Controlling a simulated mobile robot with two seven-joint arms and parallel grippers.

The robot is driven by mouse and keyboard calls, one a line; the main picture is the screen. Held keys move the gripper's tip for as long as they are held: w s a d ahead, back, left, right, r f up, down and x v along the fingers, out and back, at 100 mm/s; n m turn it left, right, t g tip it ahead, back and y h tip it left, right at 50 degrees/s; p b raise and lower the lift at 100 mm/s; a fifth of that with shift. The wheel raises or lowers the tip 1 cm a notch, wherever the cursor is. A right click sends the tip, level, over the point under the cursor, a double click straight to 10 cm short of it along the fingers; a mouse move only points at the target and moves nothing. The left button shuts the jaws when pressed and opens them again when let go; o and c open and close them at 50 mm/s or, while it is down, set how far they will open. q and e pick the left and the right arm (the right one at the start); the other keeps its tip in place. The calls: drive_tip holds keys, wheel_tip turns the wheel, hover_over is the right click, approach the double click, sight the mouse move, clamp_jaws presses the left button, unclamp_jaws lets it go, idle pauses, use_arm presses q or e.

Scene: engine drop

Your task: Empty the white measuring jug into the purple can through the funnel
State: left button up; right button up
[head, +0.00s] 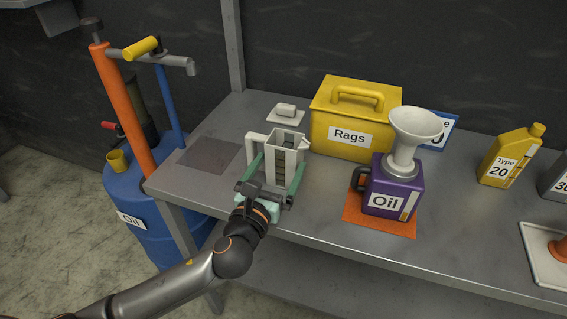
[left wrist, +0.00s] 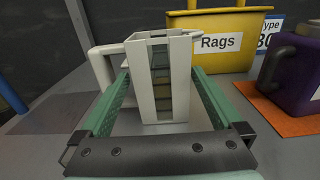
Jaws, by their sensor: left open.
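The white measuring jug (head: 282,163) stands upright on the bench, with its handle to the left and a dark level window on the near side. It also shows in the left wrist view (left wrist: 184,60). My left gripper (head: 279,172) is open, with one green finger on each side of the jug. In the left wrist view the fingers (left wrist: 161,85) appear spread wider than the jug. The purple can (head: 405,185) stands upright on an orange mat, labelled Oil. The white funnel (head: 414,130) sits upright in the can's top. My right gripper is not in view.
The yellow Rags box (head: 355,105) stands behind, between jug and can. A white lidded item (head: 286,113) lies behind the jug. A yellow Type 20 can (head: 511,155) and a white tray (head: 538,278) are to the right. A dark mat (head: 209,155) lies left.

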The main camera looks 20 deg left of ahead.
use_arm(q)
drive_tip(key=w, duration=0.3)
drive_tip(key=shift+w+d, duration=0.15)
drive_tip(key=shift+w, duration=0.25)
drive_tip(key=c, duration=1.3)
drive_tip(key=shift+c, duration=0.3)
drive_tip(key=shift+r, duration=0.15)
